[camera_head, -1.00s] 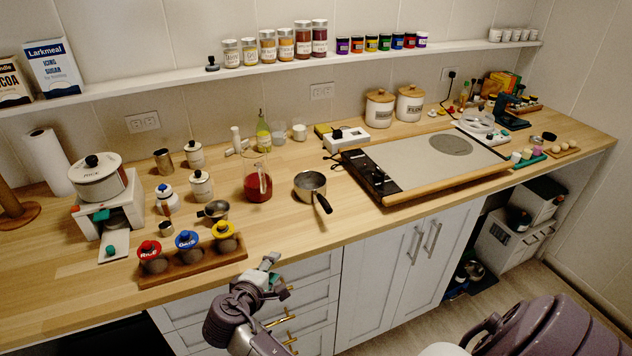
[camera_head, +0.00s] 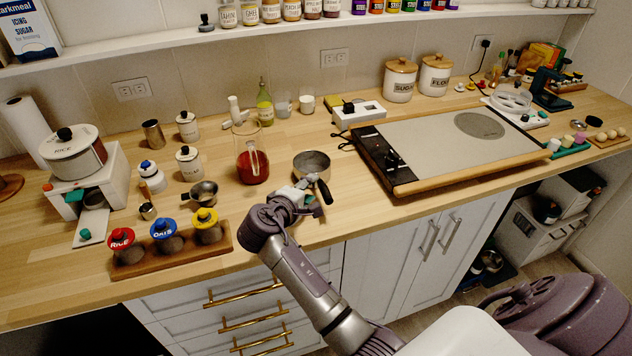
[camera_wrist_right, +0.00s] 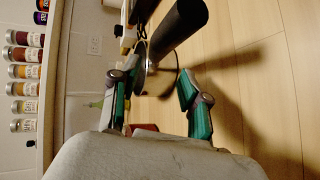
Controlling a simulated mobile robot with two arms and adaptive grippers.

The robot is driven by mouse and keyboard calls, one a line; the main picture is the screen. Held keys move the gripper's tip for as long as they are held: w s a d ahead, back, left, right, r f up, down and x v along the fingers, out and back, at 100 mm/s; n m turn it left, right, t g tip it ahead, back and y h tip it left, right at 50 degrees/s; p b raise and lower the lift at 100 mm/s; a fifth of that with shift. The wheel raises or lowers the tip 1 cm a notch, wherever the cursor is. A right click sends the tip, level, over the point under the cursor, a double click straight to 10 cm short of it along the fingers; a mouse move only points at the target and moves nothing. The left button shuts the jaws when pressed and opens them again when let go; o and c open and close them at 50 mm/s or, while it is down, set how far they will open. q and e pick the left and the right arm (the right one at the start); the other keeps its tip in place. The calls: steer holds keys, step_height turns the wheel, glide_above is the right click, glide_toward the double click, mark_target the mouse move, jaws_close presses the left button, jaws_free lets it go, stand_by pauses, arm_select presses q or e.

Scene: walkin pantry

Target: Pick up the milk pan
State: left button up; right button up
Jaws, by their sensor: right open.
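The milk pan (camera_head: 312,161) is a small steel pan with a black handle. It stands on the wooden counter, just left of the large board, its handle pointing toward the front edge. My right gripper (camera_head: 306,195) is open at the pan's near side, close to the handle, and hides part of the pan's front. In the right wrist view, the pan's black handle (camera_wrist_right: 178,28) and steel body (camera_wrist_right: 158,80) show beyond and between the open fingers (camera_wrist_right: 153,88). I cannot tell whether a finger touches the pan. My left gripper is not in view.
A jug of red liquid (camera_head: 251,166) stands left of the pan. A wooden rack (camera_head: 188,252) with several colour-lidded jars is front left. The large board (camera_head: 440,150) lies close on the right. A small steel measuring cup (camera_head: 204,193) sits behind the rack.

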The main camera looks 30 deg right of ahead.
steer(key=shift+w+d+f+b, duration=0.25)
steer(key=shift+w+d+b, duration=0.4)
steer(key=shift+b, duration=0.35)
steer(key=shift+w+b+x, duration=0.2)
steer(key=shift+b+x, duration=0.6)
steer(key=shift+x, duration=0.4)
steer(key=shift+w+d, duration=0.2)
steer(key=shift+s+r, duration=0.15)
steer(key=shift+r, duration=0.05)
steer(key=shift+c, duration=1.6)
steer(key=c, duration=0.5)
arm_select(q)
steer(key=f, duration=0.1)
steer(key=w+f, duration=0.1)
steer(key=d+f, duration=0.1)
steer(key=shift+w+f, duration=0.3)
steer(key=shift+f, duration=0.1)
arm_select(e)
jaws_close()
